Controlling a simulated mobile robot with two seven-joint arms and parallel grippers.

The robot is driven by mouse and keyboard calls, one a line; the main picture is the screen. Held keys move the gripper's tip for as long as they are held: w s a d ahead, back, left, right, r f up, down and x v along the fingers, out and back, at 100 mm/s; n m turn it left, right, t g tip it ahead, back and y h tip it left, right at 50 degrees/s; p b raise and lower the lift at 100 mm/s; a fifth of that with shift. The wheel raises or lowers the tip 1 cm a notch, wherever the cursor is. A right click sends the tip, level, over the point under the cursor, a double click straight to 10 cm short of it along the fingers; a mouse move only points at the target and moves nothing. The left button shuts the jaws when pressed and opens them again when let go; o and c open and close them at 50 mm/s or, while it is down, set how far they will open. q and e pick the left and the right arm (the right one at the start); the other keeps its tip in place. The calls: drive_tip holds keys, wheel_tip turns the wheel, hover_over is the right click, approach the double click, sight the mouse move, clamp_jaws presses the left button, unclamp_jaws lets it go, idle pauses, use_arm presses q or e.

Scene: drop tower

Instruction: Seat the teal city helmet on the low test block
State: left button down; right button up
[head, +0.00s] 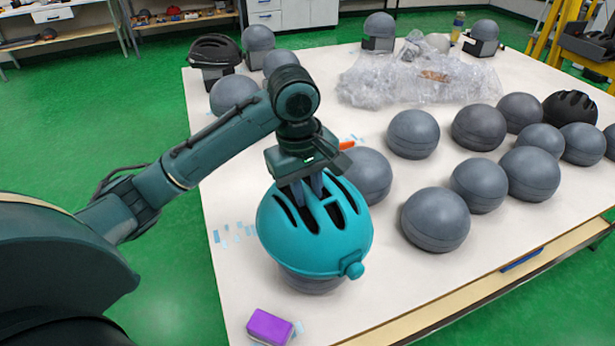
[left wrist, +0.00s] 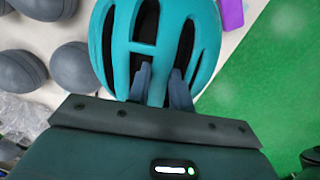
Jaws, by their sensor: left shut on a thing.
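The teal city helmet (head: 297,252) sits over a grey domed block (head: 312,284) near the front left of the table. Only the lower edge of that block shows below the rim. I cannot tell whether the helmet rests fully on it. My left gripper (head: 314,192) is above the helmet, its fingers reaching into the top vents and shut on the shell. In the left wrist view the helmet (left wrist: 205,35) fills the upper middle, with my left fingers (left wrist: 160,82) at its slots. My right gripper is not in view.
Several grey domed blocks (head: 435,220) stand to the right and behind. A purple block (head: 269,327) lies near the front edge. Clear plastic wrap (head: 420,75) lies at the back. A black helmet (head: 213,50) is at the back left, another (head: 570,107) at the right.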

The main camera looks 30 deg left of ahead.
use_arm(q)
wheel_tip(320, 180, down, 4)
drive_tip(key=shift+r, duration=0.2)
wheel_tip(320, 180, down, 6)
drive_tip(key=b, duration=0.7)
drive_tip(key=shift+w+r, duration=0.1)
wheel_tip(320, 180, down, 2)
drive_tip(key=shift+r+p, duration=0.2)
drive_tip(key=shift+p, duration=0.55)
drive_tip(key=shift+f, duration=0.3)
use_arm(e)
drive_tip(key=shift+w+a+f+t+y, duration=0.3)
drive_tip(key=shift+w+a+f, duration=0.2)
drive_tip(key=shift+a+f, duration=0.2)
